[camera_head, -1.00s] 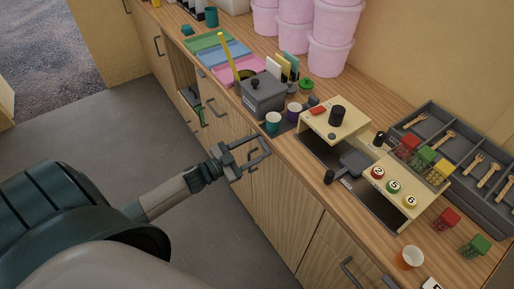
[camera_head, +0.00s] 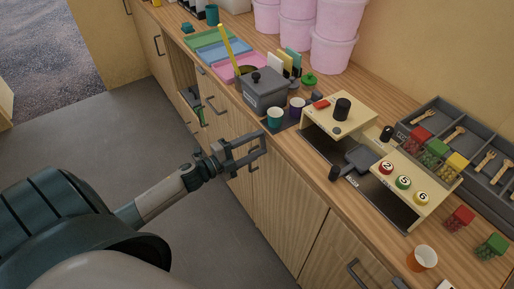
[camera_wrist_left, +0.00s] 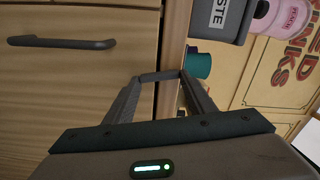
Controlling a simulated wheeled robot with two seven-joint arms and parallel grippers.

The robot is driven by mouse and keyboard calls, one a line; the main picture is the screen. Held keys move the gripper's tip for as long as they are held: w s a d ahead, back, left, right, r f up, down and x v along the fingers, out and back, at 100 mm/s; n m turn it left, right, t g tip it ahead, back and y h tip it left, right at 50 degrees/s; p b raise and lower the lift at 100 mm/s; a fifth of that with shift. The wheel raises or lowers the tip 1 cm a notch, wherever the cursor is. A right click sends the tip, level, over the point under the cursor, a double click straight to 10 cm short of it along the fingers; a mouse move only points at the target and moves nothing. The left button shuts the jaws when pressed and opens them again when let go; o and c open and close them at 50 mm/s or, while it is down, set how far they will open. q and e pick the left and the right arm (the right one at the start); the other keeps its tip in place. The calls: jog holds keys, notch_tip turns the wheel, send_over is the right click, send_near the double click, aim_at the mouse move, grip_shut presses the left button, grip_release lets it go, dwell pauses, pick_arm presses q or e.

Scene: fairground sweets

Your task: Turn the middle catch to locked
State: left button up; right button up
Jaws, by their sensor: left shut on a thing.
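My left gripper (camera_head: 260,151) is in front of the wooden cabinet fronts, just below the worktop's front edge. In the left wrist view its fingers rise on both sides and lean in towards a short dark grey piece at the tips (camera_wrist_left: 161,76). It is shut on this small piece, beside a light wooden front. I cannot make out whether this piece is the middle catch, or which way a catch is turned. No catch shows clearly in either view. My right gripper is not in view.
A dark bar handle (camera_wrist_left: 62,43) is left of the gripper in the wrist view. On the worktop stand a grey lidded bin (camera_head: 263,92), a teal cup (camera_head: 274,117), a cream stand (camera_head: 358,112) and an orange cup (camera_head: 422,258). The grey floor (camera_head: 100,130) is clear.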

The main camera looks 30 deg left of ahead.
pick_arm(q)
jog(key=shift+w+a+f+m+b, duration=0.15)
jog(key=shift+m+b, duration=0.45)
jog(key=shift+m, duration=0.7)
jog(key=o, duration=1)
jog(key=shift+o, duration=0.2)
